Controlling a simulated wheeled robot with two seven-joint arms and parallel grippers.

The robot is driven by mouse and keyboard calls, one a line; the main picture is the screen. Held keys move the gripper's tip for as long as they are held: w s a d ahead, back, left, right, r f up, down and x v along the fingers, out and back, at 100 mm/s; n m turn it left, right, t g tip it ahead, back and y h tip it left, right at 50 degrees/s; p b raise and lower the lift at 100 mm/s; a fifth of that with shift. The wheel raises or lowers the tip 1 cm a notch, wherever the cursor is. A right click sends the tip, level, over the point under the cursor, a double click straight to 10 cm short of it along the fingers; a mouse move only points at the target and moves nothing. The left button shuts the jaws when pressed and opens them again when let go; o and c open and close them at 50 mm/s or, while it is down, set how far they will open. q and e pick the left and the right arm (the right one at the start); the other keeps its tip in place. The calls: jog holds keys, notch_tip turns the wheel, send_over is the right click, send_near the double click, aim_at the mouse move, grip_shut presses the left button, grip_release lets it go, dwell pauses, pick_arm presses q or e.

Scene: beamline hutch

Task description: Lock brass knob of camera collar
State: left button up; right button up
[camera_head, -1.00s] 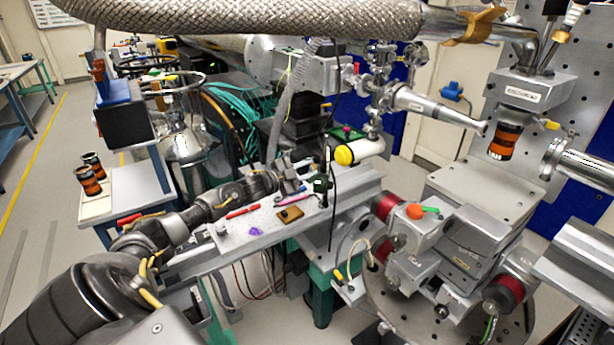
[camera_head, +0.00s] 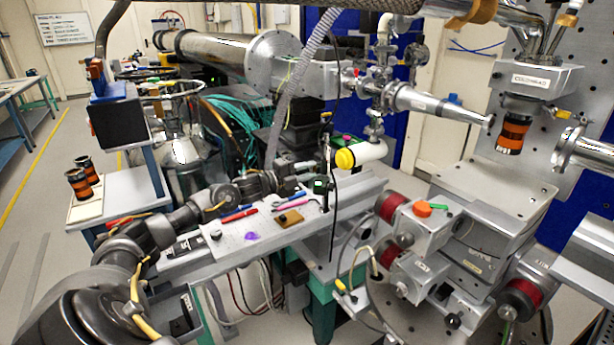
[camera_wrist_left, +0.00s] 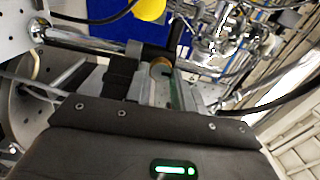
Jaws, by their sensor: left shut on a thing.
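My left gripper (camera_head: 292,177) is at the far end of the grey bench rail, beside a small dark upright device (camera_head: 320,186). In the left wrist view its dark body fills the bottom, and a round brass-coloured knob (camera_wrist_left: 160,68) sits at the fingertips. The gripper is shut on this knob. The dark cylindrical part (camera_wrist_left: 157,50) behind it looks like the camera and collar, but its outline is partly hidden. The knob cannot be made out in the head view. The knob's turn position cannot be told. My right gripper is out of view.
Pens and a brown block (camera_head: 289,218) lie on the rail's white top. A braided grey hose (camera_head: 291,85) hangs behind.

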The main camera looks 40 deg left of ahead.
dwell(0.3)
pick_arm(q)
jog(key=o, duration=1)
jog(key=shift+f, duration=0.1)
